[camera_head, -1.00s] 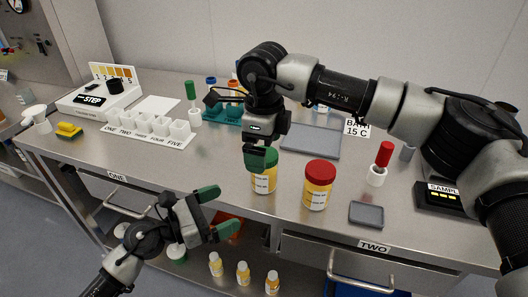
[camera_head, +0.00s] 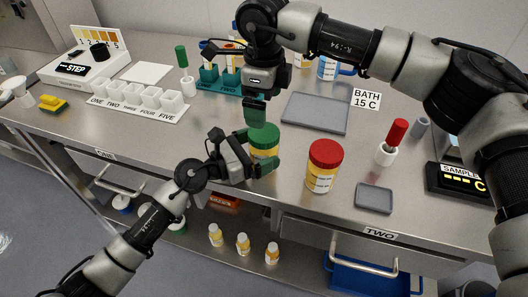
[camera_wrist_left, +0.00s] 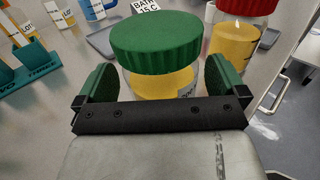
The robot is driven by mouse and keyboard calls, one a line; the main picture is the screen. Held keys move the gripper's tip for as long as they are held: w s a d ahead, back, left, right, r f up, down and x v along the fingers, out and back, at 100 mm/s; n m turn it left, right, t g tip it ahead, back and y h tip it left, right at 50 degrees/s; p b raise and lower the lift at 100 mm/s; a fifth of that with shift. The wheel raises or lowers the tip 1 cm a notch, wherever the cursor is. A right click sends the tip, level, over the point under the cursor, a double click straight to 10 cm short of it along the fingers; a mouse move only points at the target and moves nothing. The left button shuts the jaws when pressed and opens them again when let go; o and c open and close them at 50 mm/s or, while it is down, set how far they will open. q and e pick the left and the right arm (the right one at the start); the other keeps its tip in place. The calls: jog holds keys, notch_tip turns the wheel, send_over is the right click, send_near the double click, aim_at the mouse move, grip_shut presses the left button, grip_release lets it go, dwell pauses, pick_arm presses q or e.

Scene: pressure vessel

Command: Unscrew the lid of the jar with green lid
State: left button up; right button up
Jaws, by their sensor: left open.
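The jar with the green lid (camera_head: 264,140) stands near the front edge of the bench, with yellow contents. In the left wrist view the green lid (camera_wrist_left: 157,42) sits on top of the clear jar body (camera_wrist_left: 160,82). My left gripper (camera_head: 255,153) is open, with one finger on each side of the jar; in the wrist view gaps show between the jar and the fingers (camera_wrist_left: 158,88). My right gripper (camera_head: 257,112) points down just above the green lid; whether its fingers are open or shut is unclear. The left fingers partly hide the jar body in the head view.
A red-lidded jar (camera_head: 322,166) stands close on the right, with a small grey tray (camera_head: 375,198) beyond it. A large grey tray (camera_head: 315,113) lies behind. White cups (camera_head: 140,97) and a teal rack (camera_head: 220,82) stand to the left.

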pick_arm(q)
jog(key=shift+w+d, duration=0.2)
jog(key=shift+d, duration=0.3)
pick_arm(e)
jog(key=shift+s+r, duration=0.1)
pick_arm(q)
jog(key=shift+w, duration=0.1)
